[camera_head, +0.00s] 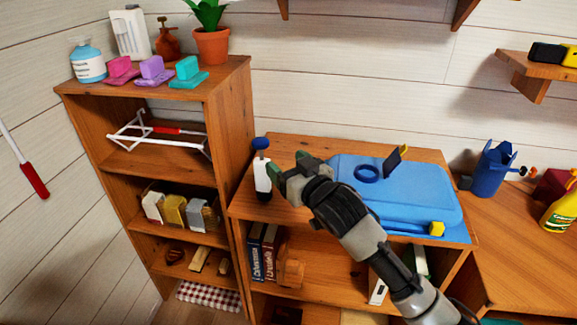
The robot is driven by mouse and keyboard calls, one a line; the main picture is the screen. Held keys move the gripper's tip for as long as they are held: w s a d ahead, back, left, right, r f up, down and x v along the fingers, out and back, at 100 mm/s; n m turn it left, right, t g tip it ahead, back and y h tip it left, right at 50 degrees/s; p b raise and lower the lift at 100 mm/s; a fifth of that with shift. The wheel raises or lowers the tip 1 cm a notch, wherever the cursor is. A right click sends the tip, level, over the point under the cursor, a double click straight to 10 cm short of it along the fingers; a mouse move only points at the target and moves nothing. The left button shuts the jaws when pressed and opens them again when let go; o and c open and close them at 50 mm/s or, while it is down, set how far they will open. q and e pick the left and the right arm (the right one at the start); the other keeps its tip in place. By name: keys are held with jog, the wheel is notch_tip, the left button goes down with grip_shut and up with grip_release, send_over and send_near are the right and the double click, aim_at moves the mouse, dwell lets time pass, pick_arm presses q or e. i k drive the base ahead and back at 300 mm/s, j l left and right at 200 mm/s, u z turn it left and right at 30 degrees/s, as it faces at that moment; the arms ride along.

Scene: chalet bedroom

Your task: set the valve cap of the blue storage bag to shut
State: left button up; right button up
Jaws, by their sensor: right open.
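The blue storage bag (425,190) lies flat on top of the low wooden cabinet. On it is a round dark-blue valve ring (367,173). A dark flap with a yellow edge, which looks like the valve cap (393,162), stands up tilted just right of the ring, so the valve looks uncovered. A yellow piece (437,229) sits at the bag's front right corner. My right gripper (288,164) is open left of the bag, apart from the cap. My right forearm crosses the bag's front left part and hides some of it. My left gripper is out of view.
A white bottle with a blue top (262,177) stands close left of my right gripper. A taller shelf (228,90) rises at the left, with a plant and bottles on top. A blue container (490,172) stands right of the bag. The bag's right side is clear.

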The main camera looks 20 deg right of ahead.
aim_at(394, 160)
jog(key=z, duration=1.45)
